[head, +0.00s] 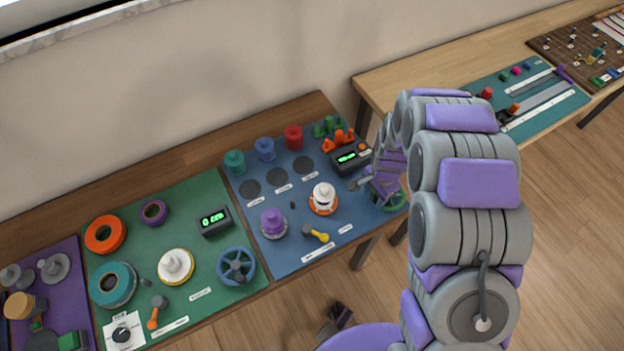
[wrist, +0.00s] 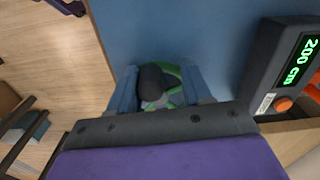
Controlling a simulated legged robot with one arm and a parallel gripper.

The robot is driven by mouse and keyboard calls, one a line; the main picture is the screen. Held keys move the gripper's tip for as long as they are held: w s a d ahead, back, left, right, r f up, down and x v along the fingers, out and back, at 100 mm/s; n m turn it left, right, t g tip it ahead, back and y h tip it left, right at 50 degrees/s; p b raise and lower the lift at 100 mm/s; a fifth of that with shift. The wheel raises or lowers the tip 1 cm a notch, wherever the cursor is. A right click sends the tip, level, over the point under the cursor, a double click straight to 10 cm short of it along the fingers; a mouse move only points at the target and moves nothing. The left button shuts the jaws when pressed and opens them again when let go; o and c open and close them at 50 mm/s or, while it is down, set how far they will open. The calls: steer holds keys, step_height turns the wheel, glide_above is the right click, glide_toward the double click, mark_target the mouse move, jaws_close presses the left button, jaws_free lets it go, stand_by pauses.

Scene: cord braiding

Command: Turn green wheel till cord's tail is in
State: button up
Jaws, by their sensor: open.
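The green wheel (head: 395,203) stands at the right edge of the blue mat, mostly hidden behind my gripper (head: 372,186) in the head view. In the wrist view the green wheel (wrist: 190,82) shows between the fingers of my gripper (wrist: 160,88), with a dark round knob (wrist: 153,82) in front of it. The fingers are apart, one on each side of the knob; I cannot tell if they touch it. A counter (head: 350,159) beside the wheel reads 200 cm in the wrist view (wrist: 285,65). The cord's tail cannot be made out.
The blue mat (head: 262,208) also holds a white-and-orange spool (head: 323,198), a purple spool (head: 272,223) and a yellow-handled lever (head: 317,234). Orange clips (head: 338,139) stand behind the counter. A green mat (head: 215,290) with a blue wheel (head: 236,266) lies to the left.

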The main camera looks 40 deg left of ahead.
steer(key=shift+s+d+f, duration=0.1)
steer(key=shift+s+f, duration=0.1)
steer(key=shift+s, duration=0.05)
step_height(320, 180, up, 18)
steer(key=p, duration=0.2)
steer(key=shift+w+f, duration=0.2)
steer(key=shift+w, duration=0.05)
